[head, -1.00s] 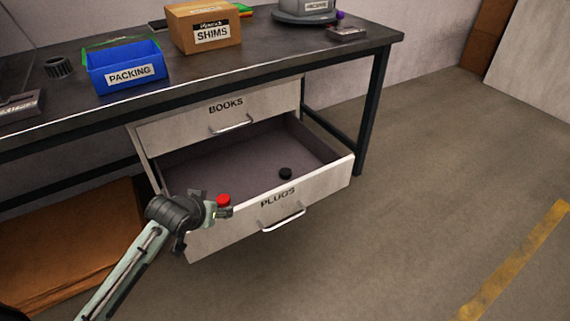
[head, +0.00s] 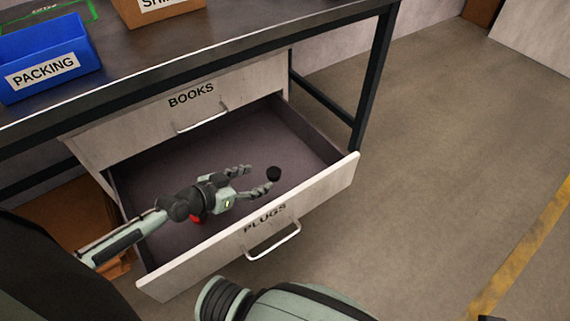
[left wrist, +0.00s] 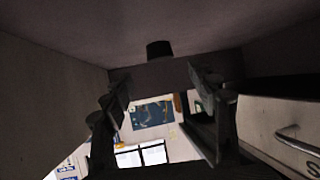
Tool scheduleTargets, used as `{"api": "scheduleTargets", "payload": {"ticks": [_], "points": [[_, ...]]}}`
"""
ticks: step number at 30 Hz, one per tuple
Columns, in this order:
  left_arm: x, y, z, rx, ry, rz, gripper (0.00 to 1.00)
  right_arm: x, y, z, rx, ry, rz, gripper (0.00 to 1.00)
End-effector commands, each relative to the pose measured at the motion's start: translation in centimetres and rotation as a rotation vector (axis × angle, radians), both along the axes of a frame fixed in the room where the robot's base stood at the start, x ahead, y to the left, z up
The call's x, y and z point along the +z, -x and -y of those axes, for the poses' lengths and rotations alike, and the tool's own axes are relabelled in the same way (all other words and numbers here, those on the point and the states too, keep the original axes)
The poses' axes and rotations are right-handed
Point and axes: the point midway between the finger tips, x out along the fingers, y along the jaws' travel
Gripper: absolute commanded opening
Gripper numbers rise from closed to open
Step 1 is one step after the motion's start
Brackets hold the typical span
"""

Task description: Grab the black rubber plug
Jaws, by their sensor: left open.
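The black rubber plug (head: 273,173) stands on the floor of the open drawer labelled PLUGS (head: 150,283). My left gripper (head: 259,180) is open inside the drawer, its fingers pointing right toward the plug. The plug is just past the fingertips, close to the nearer finger; I cannot tell if they touch. In the left wrist view the plug (left wrist: 159,49) shows ahead, between and beyond the two spread fingers (left wrist: 160,88). A red plug (head: 197,218) is mostly hidden under my left wrist. My right gripper is not clearly seen.
The shut BOOKS drawer (head: 150,118) is above and behind the open one. The drawer's front panel and side walls surround the gripper. A blue PACKING bin (head: 84,45) and a cardboard box (head: 130,14) stand on the bench. The drawer floor behind the plug is clear.

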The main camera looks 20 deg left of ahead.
Motion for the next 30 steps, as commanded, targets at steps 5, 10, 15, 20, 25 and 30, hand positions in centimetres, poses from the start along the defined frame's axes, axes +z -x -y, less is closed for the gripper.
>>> {"api": "scheduleTargets", "payload": {"ticks": [5,10,15,20,25,30], "points": [[-1.1,-1.7,0.7,0.0,0.003,0.001,0.59,0.4,0.3,0.1,-0.004,0.004,-0.002,0.31],[-2.3,-3.6,1.3,0.001,0.004,0.001,0.59,1.0,0.4,0.1,-0.005,0.007,0.002,0.31],[-3.5,-5.5,1.9,0.001,0.004,-0.001,0.59,1.7,0.5,0.1,-0.006,0.01,0.007,0.31],[-3.7,-6.0,2.0,-0.002,0.0,-0.002,0.59,1.9,0.6,0.1,-0.007,0.011,0.005,0.31],[-3.7,-5.9,2.0,-0.002,0.0,-0.002,0.57,1.9,0.6,0.1,-0.007,0.011,0.005,0.31],[-3.7,-5.9,2.0,-0.001,0.001,-0.002,0.36,1.8,0.6,0.1,-0.007,0.011,0.005,0.31]]}}
